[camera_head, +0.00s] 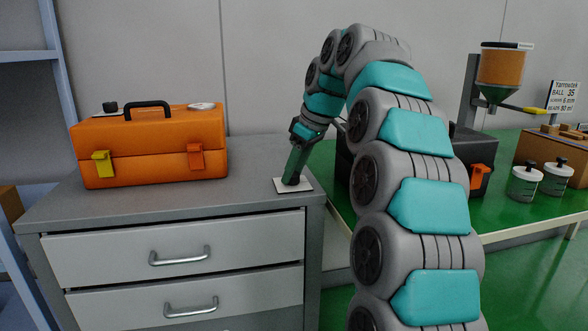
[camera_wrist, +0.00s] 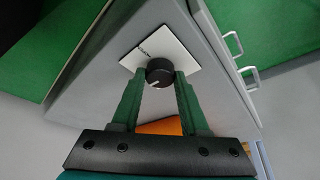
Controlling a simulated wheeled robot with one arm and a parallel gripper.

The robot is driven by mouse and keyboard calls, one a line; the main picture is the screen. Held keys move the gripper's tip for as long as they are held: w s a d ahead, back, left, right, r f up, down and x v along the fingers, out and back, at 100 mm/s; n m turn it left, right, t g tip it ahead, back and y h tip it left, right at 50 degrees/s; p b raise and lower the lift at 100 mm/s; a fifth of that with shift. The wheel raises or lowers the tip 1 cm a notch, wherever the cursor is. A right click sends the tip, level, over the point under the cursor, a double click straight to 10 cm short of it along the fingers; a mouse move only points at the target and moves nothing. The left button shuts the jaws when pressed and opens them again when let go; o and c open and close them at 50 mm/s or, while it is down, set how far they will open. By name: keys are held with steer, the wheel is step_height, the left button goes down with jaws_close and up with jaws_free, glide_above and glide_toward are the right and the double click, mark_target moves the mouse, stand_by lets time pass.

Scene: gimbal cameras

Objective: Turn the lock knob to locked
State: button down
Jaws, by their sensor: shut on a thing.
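The lock knob (camera_wrist: 160,73) is black and round with a pale pointer line. It sits on a small white plate (camera_wrist: 183,54) with dark lettering, too small to read. In the head view the white plate (camera_head: 303,186) lies on the right front corner of the grey cabinet top. My gripper (camera_wrist: 159,80) has its two green fingers on either side of the knob and is shut on it. In the head view my gripper (camera_head: 291,180) points down at the plate, and its fingers hide the knob.
An orange toolbox (camera_head: 150,145) stands on the cabinet (camera_head: 235,165), left of the plate. A dark case with an orange latch (camera_head: 481,176) stands on the green bench to the right, behind my arm. White jars (camera_head: 524,183) and a dispenser (camera_head: 503,72) are farther right.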

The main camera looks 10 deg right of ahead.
stand_by(0.3)
steer(key=shift+c, duration=2.1)
jaws_free()
steer(key=shift+r, duration=0.1)
